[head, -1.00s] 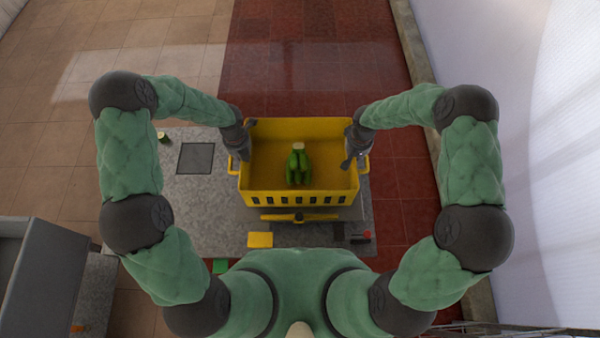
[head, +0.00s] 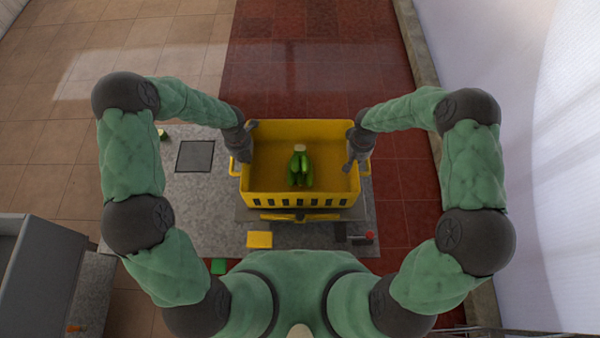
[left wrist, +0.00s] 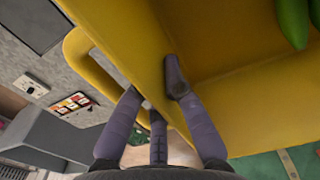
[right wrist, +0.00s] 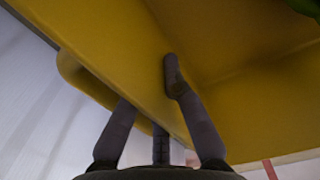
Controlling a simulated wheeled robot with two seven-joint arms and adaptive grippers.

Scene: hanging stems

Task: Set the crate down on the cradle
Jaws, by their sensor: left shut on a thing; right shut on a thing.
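The yellow crate (head: 300,198) holds a bunch of green bananas (head: 300,168) and looks about level. My left gripper (head: 243,145) is shut on the crate's left side wall; the left wrist view shows its fingers (left wrist: 152,90) on both sides of the wall, by the yellow handle loop. My right gripper (head: 354,148) is shut on the right side wall in the same way, and its fingers show in the right wrist view (right wrist: 147,90). A dark grey base with a yellow bar (head: 300,216), apparently the cradle, shows below the crate's near edge. Whether they touch is hidden.
The grey speckled table (head: 200,215) has a dark square plate (head: 196,157) at left. A yellow block (head: 259,240) and a dark item with a red knob (head: 369,236) lie on the near side. A grey cabinet (head: 38,265) stands lower left.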

